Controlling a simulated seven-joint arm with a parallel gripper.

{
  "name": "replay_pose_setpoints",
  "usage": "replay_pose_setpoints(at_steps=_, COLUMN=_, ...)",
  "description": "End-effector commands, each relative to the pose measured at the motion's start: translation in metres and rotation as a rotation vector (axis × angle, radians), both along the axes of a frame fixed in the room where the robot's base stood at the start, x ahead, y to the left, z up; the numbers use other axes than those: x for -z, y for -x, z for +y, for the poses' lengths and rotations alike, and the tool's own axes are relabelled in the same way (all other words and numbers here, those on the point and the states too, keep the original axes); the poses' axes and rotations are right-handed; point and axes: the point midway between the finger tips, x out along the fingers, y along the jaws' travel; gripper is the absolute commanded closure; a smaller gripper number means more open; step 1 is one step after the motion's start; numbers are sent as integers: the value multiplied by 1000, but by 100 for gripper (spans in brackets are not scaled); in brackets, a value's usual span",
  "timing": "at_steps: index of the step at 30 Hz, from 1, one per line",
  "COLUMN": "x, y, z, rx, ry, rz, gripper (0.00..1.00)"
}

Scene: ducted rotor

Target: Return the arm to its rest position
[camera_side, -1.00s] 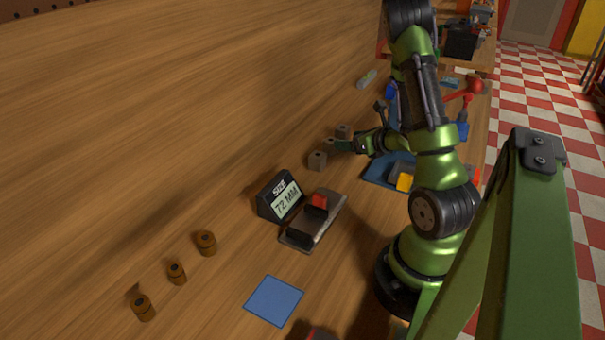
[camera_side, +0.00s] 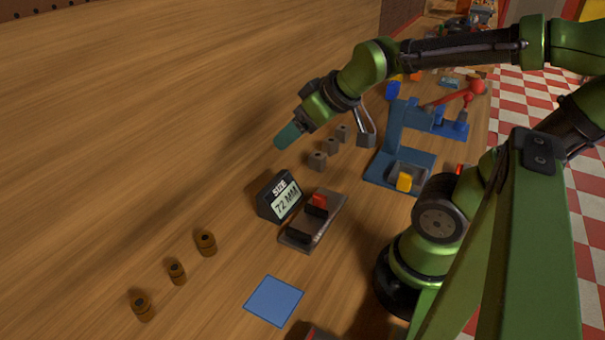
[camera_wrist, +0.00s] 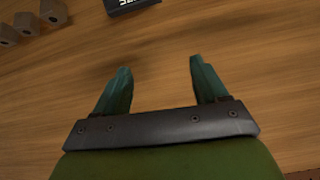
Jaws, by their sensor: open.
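My gripper (camera_side: 290,137) is at the end of my green arm, raised above the wooden table in the side view. It hangs behind and above the size display, to the left of the grey blocks. In the wrist view my gripper (camera_wrist: 158,75) shows two teal fingers spread well apart with only bare wood between them. It is open and holds nothing. My forearm stretches across the upper right of the side view.
A size display (camera_side: 281,197) reads 72 MM beside a fixture with a red block (camera_side: 318,200). Grey blocks (camera_side: 317,160), a blue press (camera_side: 393,150), brown cylinders (camera_side: 206,243) and a blue square (camera_side: 273,300) are on the table (camera_side: 150,130). The table's left area is clear.

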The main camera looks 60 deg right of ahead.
Motion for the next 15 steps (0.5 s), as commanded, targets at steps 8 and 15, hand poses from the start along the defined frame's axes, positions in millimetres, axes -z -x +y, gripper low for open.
replay_pose_setpoints(at_steps=8, x=-11, y=45, z=61, rx=144, ry=-334, rz=103, gripper=28)
replay_pose_setpoints(at_steps=15, x=-11, y=45, z=61, rx=151, ry=-340, rz=107, gripper=28)
